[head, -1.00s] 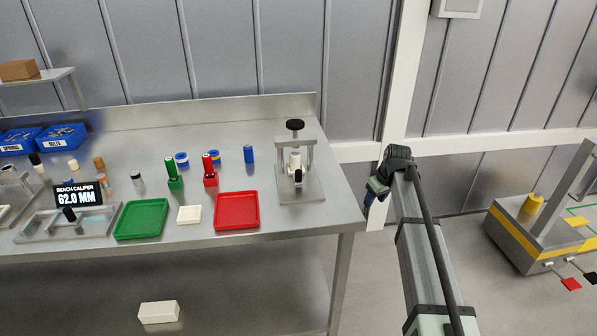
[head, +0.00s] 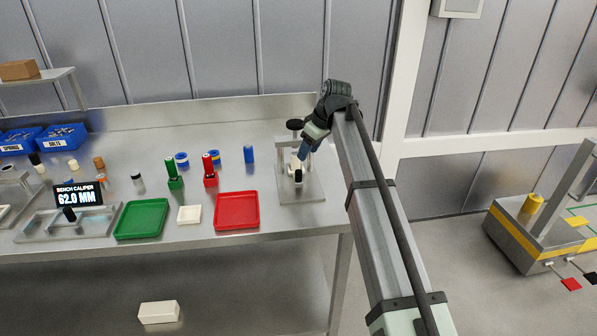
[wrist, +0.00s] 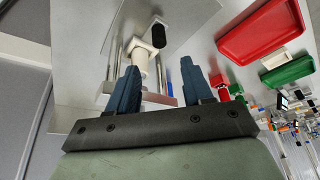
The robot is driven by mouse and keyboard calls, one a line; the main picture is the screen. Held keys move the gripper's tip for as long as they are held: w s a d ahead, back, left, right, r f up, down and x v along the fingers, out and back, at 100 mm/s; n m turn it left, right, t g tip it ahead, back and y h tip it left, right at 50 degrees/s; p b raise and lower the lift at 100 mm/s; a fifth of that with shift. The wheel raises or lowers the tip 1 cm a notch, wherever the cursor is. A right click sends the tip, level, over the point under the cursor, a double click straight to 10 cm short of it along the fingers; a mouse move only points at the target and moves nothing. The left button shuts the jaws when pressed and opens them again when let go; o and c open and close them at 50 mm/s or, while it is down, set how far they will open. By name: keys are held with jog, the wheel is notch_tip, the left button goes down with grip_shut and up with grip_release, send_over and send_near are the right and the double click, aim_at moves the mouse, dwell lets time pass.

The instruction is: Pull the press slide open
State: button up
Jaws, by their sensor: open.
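In the wrist view the white part (wrist: 140,56) and the black handle (wrist: 159,34) lie beyond the fingertips. My gripper (head: 304,152) is at the press's upper right side and partly hides its frame. In the wrist view my gripper (wrist: 161,72) is open, its two blue fingers apart with nothing held between them.
A red tray (head: 257,211) lies left of the press, then a small white block (head: 189,214) and a green tray (head: 120,232). Red and green holders and a blue cylinder (head: 248,154) stand behind. The floor right of the bench is clear near its edge.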

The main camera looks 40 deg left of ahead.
aim_at(299, 170)
jog(key=x, duration=1)
jog(key=shift+a+f, duration=0.2)
grip_shut()
dwell(0.4)
